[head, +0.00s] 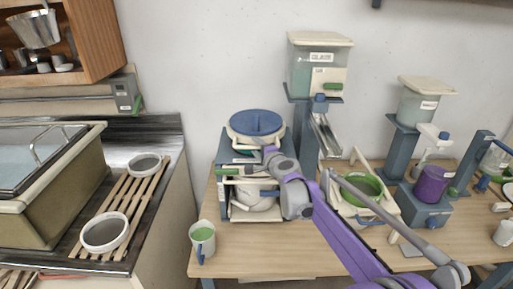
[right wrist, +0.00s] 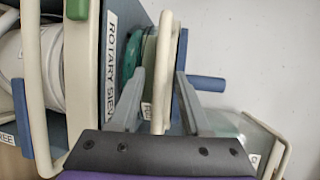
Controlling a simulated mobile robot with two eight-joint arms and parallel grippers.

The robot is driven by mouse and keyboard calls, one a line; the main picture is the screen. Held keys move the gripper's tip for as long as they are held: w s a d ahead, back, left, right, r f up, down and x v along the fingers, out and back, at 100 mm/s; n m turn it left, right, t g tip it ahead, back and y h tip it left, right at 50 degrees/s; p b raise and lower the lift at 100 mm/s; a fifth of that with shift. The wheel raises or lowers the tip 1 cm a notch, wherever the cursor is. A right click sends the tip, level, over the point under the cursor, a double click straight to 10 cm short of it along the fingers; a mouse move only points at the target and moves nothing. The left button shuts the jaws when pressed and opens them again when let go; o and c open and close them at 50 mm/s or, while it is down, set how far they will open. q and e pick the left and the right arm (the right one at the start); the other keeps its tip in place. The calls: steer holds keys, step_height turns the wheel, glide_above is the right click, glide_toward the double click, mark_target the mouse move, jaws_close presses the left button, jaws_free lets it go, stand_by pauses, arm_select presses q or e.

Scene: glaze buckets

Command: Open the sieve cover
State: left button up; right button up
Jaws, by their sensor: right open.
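The rotary sieve (head: 226,160) stands on the wooden table, with a round blue cover (head: 252,122) on its top. The cover lies flat on a cream rim and looks closed. In the right wrist view the cover (right wrist: 183,45) is seen edge-on, with a blue grip (right wrist: 208,83) sticking out. My right gripper (head: 268,153) is at the front of the sieve, just below the cover. In the right wrist view its fingers (right wrist: 158,100) are apart, with a cream bar (right wrist: 161,70) between them; I cannot tell whether they touch it. My left gripper is not in view.
A white pot (head: 255,200) sits under the sieve. A cup with green contents (head: 202,240) stands at the table's front left corner. Right of the sieve are a tall hopper stand (head: 307,130), a green bowl (head: 362,187) and a purple container (head: 432,184). The wall is close behind.

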steer(key=shift+c, duration=0.3)
jaws_close()
stand_by(1.1)
